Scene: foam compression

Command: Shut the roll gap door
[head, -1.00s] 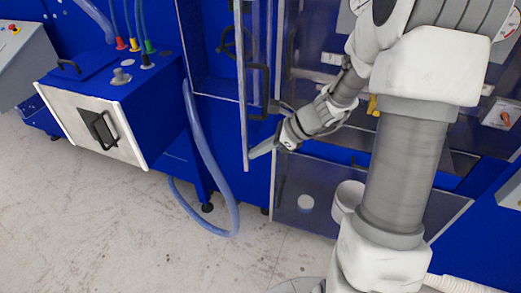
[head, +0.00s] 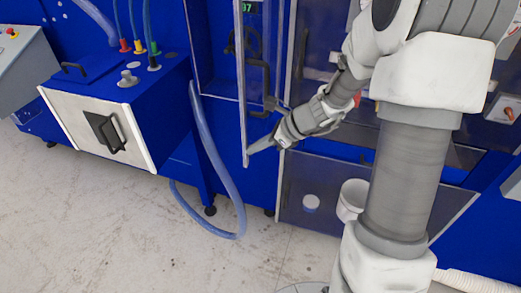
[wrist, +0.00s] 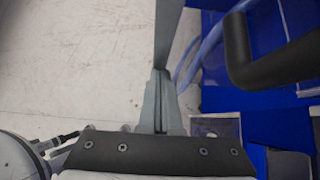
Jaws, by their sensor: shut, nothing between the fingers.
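The roll gap door (head: 242,90) is a clear panel with a pale upright edge on the blue machine. It stands swung out from the machine's front. A black handle (head: 265,80) shows just right of that edge. My gripper (head: 262,146) is shut and empty at the lower end of the edge; I cannot tell whether it touches. In the wrist view, the closed fingers (wrist: 161,105) point at the grey door edge (wrist: 167,35), which appears directly ahead of them. The black handle (wrist: 262,60) is to their right.
A blue box with a white front (head: 105,130) stands at the left. A blue hose (head: 217,165) hangs between it and the door. A lower clear panel (head: 330,200) and white cup (head: 351,200) are below my arm. The concrete floor at lower left is clear.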

